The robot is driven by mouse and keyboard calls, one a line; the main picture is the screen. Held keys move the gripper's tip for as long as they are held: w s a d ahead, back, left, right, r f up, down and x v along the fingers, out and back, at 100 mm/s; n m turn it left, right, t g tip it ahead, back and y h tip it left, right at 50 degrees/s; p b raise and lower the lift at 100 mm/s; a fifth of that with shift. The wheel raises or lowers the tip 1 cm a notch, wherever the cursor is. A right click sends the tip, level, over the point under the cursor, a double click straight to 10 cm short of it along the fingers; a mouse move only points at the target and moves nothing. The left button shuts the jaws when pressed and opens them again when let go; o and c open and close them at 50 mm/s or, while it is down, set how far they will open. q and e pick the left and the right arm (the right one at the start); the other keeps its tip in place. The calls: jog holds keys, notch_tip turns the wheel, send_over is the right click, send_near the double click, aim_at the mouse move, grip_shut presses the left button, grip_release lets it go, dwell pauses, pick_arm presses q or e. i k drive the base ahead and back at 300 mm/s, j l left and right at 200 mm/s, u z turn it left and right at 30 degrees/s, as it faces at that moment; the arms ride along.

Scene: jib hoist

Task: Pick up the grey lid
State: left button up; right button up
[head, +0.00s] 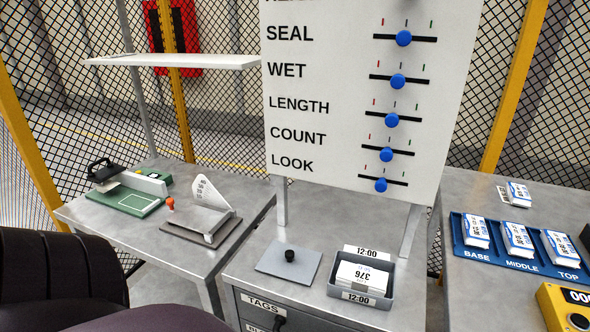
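The grey lid (271,265), a flat square plate with a black knob (290,256) near its middle, lies on the middle metal table (330,235). It lies just left of an open grey box (388,288), apart from it. The box holds a white stack of cards or packets (362,275) marked 376, with 12:00 labels at its back and front. Neither of my grippers shows in the head view, so their distance from the lid cannot be seen.
A white board (340,90) with blue sliders stands behind the lid. A left table (150,222) holds a green device (128,200) and a gauge stand (205,220). A right table has a blue tray (492,250) with packets and a yellow box (562,305). A dark rounded shape fills the lower left.

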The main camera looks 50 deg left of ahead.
aim_at(289, 262)
jog(key=j+u, duration=0.15)
jog(key=u, duration=1.35)
